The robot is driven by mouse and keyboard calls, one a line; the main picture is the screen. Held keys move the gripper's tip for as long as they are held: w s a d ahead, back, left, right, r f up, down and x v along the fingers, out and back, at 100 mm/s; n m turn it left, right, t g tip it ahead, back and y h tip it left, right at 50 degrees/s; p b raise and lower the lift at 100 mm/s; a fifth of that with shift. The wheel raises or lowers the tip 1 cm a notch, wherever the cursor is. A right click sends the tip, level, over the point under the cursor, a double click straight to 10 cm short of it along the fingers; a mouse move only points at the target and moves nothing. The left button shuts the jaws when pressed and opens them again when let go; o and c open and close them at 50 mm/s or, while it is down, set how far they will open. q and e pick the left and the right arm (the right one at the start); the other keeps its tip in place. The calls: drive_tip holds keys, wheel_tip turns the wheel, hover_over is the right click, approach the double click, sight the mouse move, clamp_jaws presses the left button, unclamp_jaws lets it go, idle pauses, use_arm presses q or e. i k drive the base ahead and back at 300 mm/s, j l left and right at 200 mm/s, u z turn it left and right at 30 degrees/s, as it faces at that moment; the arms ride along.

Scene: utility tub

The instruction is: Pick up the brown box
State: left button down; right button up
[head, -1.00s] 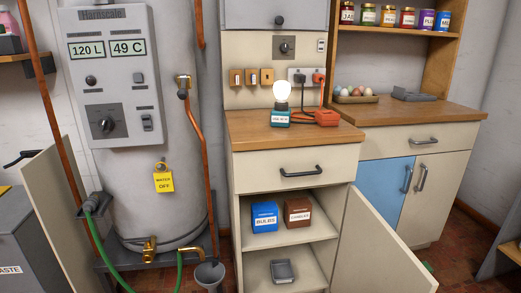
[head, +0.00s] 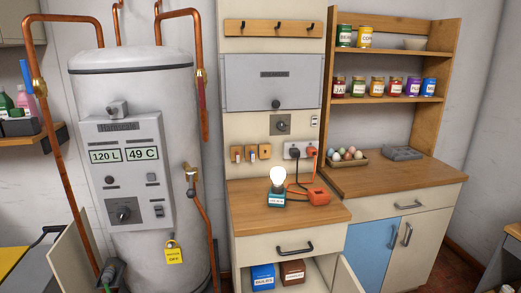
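The brown box (head: 292,271) sits on the upper shelf inside the open cabinet, at the bottom of the head view. It stands just right of a blue box (head: 263,277) labelled BULBS. The brown box has a white label, partly cut by the picture's lower edge and too small to read surely. The cabinet's drawer above it is closed. Neither of my grippers shows in the head view.
The cabinet door (head: 349,279) hangs open to the right of the boxes. A grey water heater (head: 140,90) with pipes stands left.

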sight(292, 272)
drive_tip(key=i+l+u, duration=0.2)
drive_tip(key=l, duration=0.6)
drive_tip(key=k+l+u, duration=0.1)
drive_tip(key=l+u, duration=0.15)
drive_tip(key=l, duration=0.55)
drive_tip(key=l+u, duration=0.2)
drive_tip(key=l, duration=0.6)
drive_tip(key=k+l+u, duration=0.2)
drive_tip(key=l, duration=0.6)
drive_tip(key=i, duration=0.05)
